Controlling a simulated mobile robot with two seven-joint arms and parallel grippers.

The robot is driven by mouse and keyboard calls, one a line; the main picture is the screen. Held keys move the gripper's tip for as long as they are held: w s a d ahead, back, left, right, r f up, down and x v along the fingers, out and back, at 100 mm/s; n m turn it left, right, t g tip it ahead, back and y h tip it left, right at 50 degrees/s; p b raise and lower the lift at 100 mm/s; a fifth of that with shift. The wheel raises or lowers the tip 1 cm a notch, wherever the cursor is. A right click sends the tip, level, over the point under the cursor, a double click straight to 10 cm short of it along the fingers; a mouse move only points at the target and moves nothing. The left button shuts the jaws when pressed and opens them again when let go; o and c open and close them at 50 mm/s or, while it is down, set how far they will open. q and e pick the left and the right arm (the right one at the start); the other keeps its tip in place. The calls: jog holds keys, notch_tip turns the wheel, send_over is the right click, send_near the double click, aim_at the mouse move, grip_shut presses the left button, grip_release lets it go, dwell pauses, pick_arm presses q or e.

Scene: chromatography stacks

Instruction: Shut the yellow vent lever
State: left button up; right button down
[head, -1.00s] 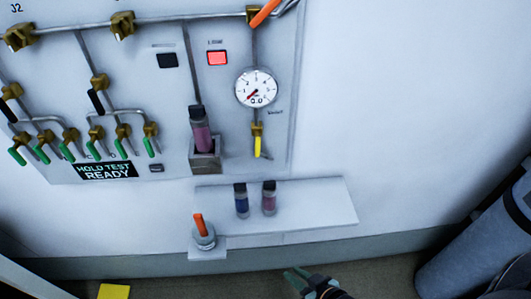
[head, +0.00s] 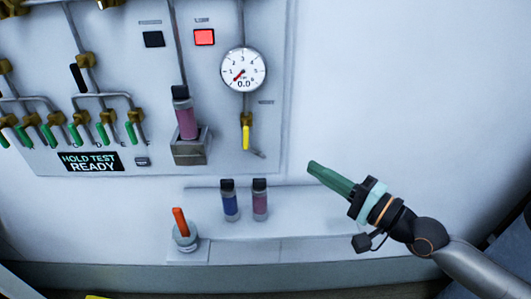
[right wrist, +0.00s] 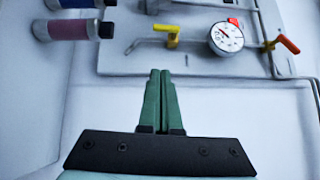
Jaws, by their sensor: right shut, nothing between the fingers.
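The yellow vent lever (head: 246,137) hangs down from a brass valve just below the round gauge (head: 243,71) on the wall panel. A short bent pipe end shows below it. In the right wrist view the yellow lever (right wrist: 172,38) is at the top, left of the gauge (right wrist: 226,37). My right gripper (head: 314,168) has green fingers pressed together, empty. It is in front of the wall, right of the lever and a little lower, apart from it. Its fingertips (right wrist: 160,73) show in the right wrist view below the lever. My left gripper is not in view.
A shelf (head: 300,222) below the panel holds a blue vial (head: 230,203) and a purple vial (head: 260,203). An orange-handled item (head: 181,224) stands at its left. A purple vial (head: 187,122) sits in a holder left of the lever. Bare wall is at right.

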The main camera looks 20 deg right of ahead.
aim_at(246, 138)
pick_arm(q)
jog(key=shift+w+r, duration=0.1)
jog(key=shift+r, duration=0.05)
pick_arm(e)
jog(key=shift+w, duration=0.1)
pick_arm(q)
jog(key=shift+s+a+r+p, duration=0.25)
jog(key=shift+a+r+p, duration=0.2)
jog(key=shift+p, duration=0.35)
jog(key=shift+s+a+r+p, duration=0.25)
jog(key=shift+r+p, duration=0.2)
jog(key=shift+p, duration=0.35)
pick_arm(e)
jog(key=shift+s+a+x, duration=0.25)
jog(key=shift+a+x, duration=0.2)
jog(key=shift+x, duration=1.65)
jog(key=shift+s+a+x, duration=0.25)
jog(key=shift+a+x, duration=0.15)
jog(key=shift+x, duration=1.7)
jog(key=shift+s+a+x, duration=0.2)
jog(key=shift+a+x, duration=0.25)
jog(key=shift+x, duration=1.65)
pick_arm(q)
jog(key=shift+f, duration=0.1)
